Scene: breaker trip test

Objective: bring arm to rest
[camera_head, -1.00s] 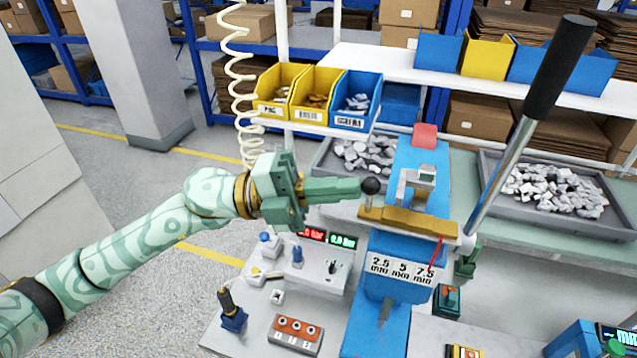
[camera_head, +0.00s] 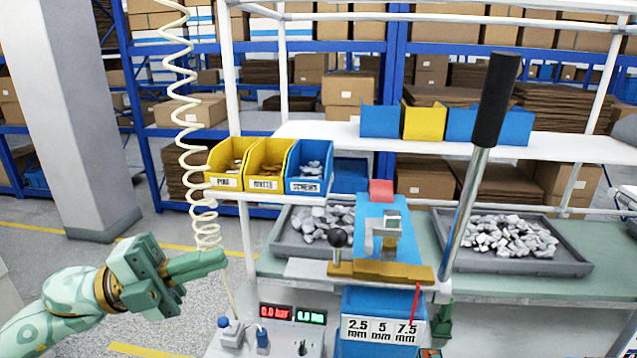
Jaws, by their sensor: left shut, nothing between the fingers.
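My left gripper (camera_head: 205,265) is at the lower left of the head view, its green fingers pointing right. It is shut with nothing between the fingers, and it is apart from the blue press (camera_head: 382,300). The press has a brass bar (camera_head: 385,272), a dark ball knob (camera_head: 338,237) and a long lever with a black grip (camera_head: 496,98) on its right. My right gripper is not in view.
Yellow and blue bins (camera_head: 309,168) sit above the bench. Grey trays of parts (camera_head: 570,262) stand on either side of the press. A coiled white hose (camera_head: 187,120) hangs near my left gripper. Open floor lies behind the gripper.

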